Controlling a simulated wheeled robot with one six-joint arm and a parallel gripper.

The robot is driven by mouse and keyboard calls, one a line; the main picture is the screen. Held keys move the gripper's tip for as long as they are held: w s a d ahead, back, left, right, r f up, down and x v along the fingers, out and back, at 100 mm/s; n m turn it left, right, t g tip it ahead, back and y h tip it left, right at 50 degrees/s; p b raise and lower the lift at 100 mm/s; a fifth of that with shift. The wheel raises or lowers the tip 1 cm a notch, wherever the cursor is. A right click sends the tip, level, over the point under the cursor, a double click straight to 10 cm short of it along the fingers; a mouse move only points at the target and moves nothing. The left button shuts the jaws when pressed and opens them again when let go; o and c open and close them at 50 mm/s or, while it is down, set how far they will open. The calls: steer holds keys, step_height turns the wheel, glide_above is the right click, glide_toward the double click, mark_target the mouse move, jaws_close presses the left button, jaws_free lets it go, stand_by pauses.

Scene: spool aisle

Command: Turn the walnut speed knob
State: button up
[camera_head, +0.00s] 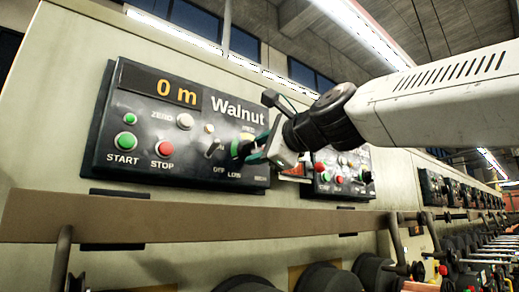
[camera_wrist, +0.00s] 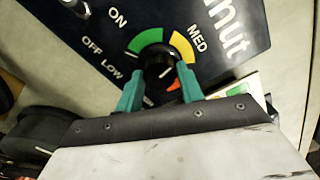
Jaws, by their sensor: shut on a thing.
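The walnut control panel (camera_head: 170,162) is a dark box on the cream machine wall, with "Walnut" lettering and a display reading "0 m". Its speed knob (camera_wrist: 156,66) is black with a white pointer mark, inside a green, yellow and red arc. LOW and MED are readable around it in the wrist view. My gripper (camera_wrist: 157,84) has teal fingers, one on each side of the knob, and is shut on it. In the head view my gripper (camera_head: 250,152) reaches the panel from the right and largely hides the knob.
A green START button (camera_head: 125,142), a red STOP button (camera_head: 166,148) and an on/off switch (camera_head: 213,150) sit left of the knob. A long rail (camera_head: 150,220) runs below the panel. A second panel (camera_head: 340,172) stands to the right.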

steer(key=shift+f+m, duration=0.1)
steer(key=shift+m, duration=0.7)
steer(key=o, duration=1)
steer(key=v, duration=0.7)
steer(key=shift+s+d, duration=0.2)
steer(key=shift+s, duration=0.1)
